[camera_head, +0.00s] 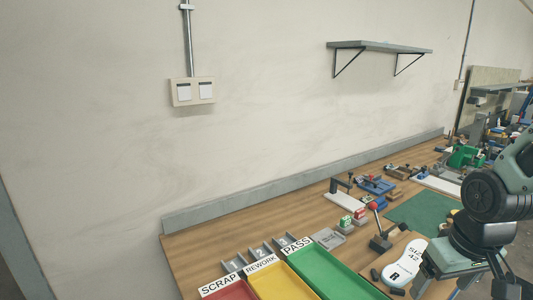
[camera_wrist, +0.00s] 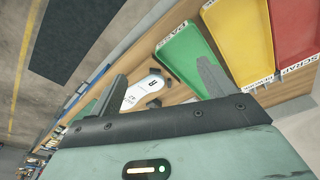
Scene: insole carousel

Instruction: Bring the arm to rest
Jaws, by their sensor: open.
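My gripper (camera_wrist: 160,98) is open in the wrist view, its two dark fingers spread apart with nothing held between them. Beyond the fingers, a white insole (camera_wrist: 143,91) lies on the bench. In the head view my arm stands at the right edge, and the fingertips are not clear there. The white insole marked R (camera_head: 403,264) lies on the bench just left of my arm. Part of the bench behind the arm is hidden.
A green PASS tray (camera_head: 325,274), a yellow REWORK tray (camera_head: 281,284) and a red SCRAP tray (camera_head: 235,292) sit at the bench's front. A green mat (camera_head: 424,212) and several fixtures lie behind. A wall shelf (camera_head: 380,47) hangs above. The wall side is open above the bench.

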